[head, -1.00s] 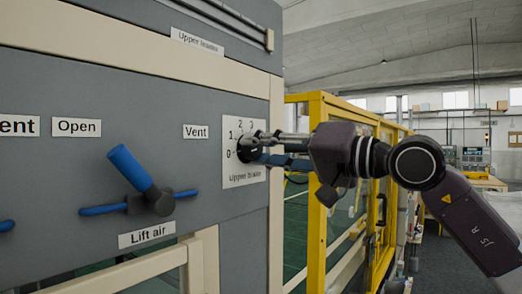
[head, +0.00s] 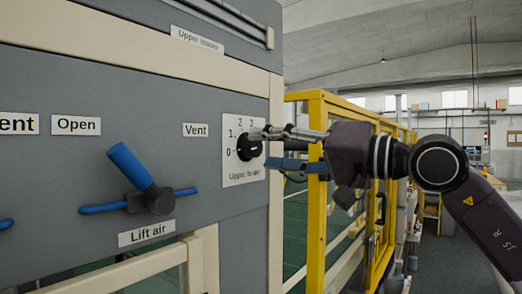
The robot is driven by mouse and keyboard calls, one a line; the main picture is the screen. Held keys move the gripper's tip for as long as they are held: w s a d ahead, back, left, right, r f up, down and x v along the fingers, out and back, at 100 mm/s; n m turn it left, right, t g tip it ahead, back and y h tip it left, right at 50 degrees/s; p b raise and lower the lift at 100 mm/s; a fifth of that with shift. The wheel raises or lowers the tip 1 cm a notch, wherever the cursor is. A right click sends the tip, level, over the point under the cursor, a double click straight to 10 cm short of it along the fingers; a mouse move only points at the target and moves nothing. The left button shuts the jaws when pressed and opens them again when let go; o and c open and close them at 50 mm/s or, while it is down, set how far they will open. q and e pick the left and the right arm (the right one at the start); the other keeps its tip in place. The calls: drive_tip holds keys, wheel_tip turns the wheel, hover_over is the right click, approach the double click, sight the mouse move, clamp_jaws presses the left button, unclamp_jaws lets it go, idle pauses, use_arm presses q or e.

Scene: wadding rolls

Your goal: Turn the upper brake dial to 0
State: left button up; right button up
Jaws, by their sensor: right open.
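My left gripper is not in view.
A blue-handled lift air lever (head: 140,178) sits on the grey panel (head: 60,80) left of the dial, between labels "Open" and "Vent". A yellow guard frame (head: 316,190) stands behind my right gripper.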

drive_tip(key=v, duration=0.9)
drive_tip(key=shift+d, duration=0.3)
drive_tip(key=shift+f, duration=0.1)
